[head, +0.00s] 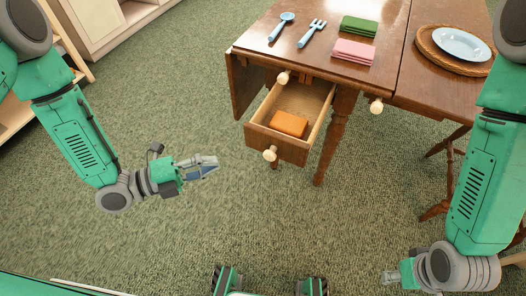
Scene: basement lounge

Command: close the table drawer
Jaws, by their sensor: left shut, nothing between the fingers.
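The wooden table (355,87) stands ahead, right of centre. Its drawer (315,104) is pulled open toward me, with a round pale knob (270,153) on its front. An orange block-like item (289,124) lies inside the drawer. My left gripper (214,166) is shut and empty, left of the drawer front and apart from the knob. My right gripper (388,277) is low at the right, well away from the drawer; its small fingers are too unclear to tell open from shut.
On the tabletop are a blue spoon (282,26), a blue fork (312,33), a green cloth (358,26), a pink cloth (353,50) and a plate (461,44) on a woven mat (436,52). A pale cabinet (100,22) stands upper left. Green carpet between my arms is clear.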

